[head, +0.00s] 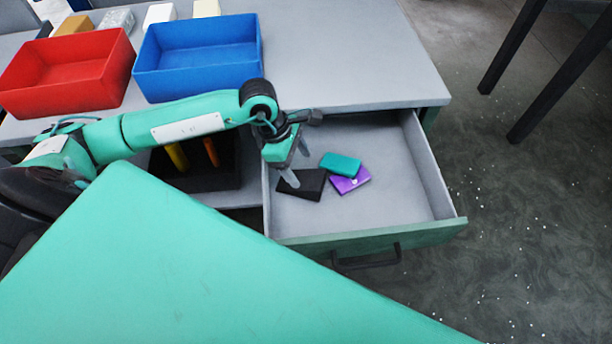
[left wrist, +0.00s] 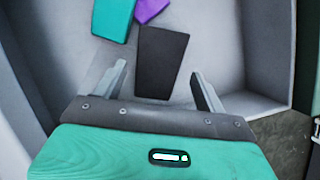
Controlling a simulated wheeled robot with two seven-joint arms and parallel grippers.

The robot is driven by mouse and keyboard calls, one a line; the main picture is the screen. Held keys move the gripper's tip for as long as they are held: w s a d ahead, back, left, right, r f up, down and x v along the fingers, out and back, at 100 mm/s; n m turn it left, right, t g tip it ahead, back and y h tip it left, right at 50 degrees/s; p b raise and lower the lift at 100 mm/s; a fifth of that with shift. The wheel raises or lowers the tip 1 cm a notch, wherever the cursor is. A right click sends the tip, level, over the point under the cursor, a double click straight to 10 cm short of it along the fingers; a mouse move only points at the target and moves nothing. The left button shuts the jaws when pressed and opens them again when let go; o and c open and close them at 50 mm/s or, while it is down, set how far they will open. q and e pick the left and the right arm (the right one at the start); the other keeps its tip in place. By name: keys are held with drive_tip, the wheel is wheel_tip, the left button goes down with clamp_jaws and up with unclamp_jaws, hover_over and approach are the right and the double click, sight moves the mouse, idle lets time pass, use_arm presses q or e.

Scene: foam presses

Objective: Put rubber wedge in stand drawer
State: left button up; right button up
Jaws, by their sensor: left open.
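The rubber wedge (head: 307,188), a flat black tapered piece, lies on the floor of the open stand drawer (head: 400,205), near its left side. It also shows in the left wrist view (left wrist: 162,60). My left gripper (head: 297,164) is open over the drawer, just above the wedge. In the left wrist view, its two fingers (left wrist: 158,74) stand apart on either side of the wedge's near part, with no grip visible. In the head view, the gripper fingers partly cover the wedge's left end. My right gripper is in no view.
A teal block (head: 340,163) and a purple piece (head: 350,182) lie in the drawer beside the wedge. The drawer's right part is clear. A red bin (head: 70,100) and a blue bin (head: 195,85) stand on the grey tabletop (head: 350,60). A black handle (head: 367,261) is on the drawer front.

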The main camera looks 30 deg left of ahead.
use_arm(q)
drive_tip(key=shift+b+v, duration=0.3)
drive_tip(key=shift+v, duration=2.2)
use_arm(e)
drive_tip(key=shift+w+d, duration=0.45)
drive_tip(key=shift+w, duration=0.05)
use_arm(q)
drive_tip(key=shift+d, duration=0.1)
